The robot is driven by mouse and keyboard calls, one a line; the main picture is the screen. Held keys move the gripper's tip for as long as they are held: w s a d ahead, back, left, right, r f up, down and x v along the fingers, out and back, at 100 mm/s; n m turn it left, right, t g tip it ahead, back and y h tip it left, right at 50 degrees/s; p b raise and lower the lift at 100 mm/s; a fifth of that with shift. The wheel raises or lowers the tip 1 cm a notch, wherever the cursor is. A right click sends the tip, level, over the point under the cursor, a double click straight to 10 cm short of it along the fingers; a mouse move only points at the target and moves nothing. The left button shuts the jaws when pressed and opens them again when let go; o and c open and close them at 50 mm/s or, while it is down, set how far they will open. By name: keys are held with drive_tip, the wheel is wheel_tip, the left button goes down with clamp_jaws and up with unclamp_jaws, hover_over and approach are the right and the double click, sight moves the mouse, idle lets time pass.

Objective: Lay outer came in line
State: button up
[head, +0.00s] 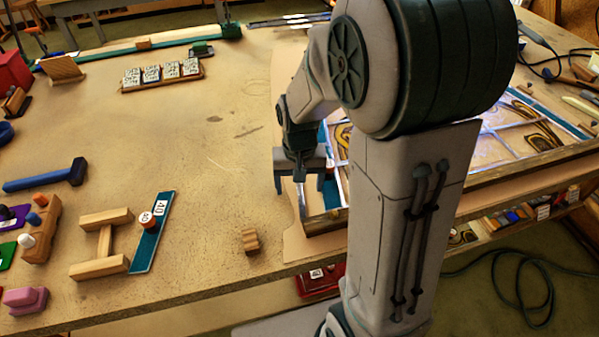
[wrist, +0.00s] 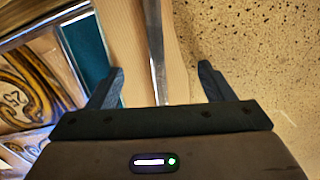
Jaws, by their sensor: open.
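My gripper (head: 300,178) is open at the left edge of the panel's board, pointing down. In the wrist view my gripper (wrist: 161,73) has its two fingers apart, one on either side of a thin grey metal came (wrist: 156,40). The came also shows in the head view below the gripper (head: 301,196). It runs along a tan strip of board; I cannot tell whether a finger touches it. The leaded panel (wrist: 28,85), with brown swirled glass and a teal border piece (wrist: 88,45), lies beside it. In the head view my arm hides much of the panel (head: 500,125).
The speckled bench (head: 200,130) is largely clear to the left of my gripper. A small wooden block (head: 250,241) sits near the front edge. A wooden H-shaped piece (head: 103,243), a teal strip (head: 150,250) and a blue hammer (head: 50,176) lie further left.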

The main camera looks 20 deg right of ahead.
wheel_tip(320, 180, up, 14)
drive_tip(key=shift+f, duration=0.2)
drive_tip(key=s+f+n+t, duration=0.2)
drive_tip(key=s+t, duration=0.1)
drive_tip(key=s, duration=0.9)
drive_tip(key=shift+d, duration=0.3)
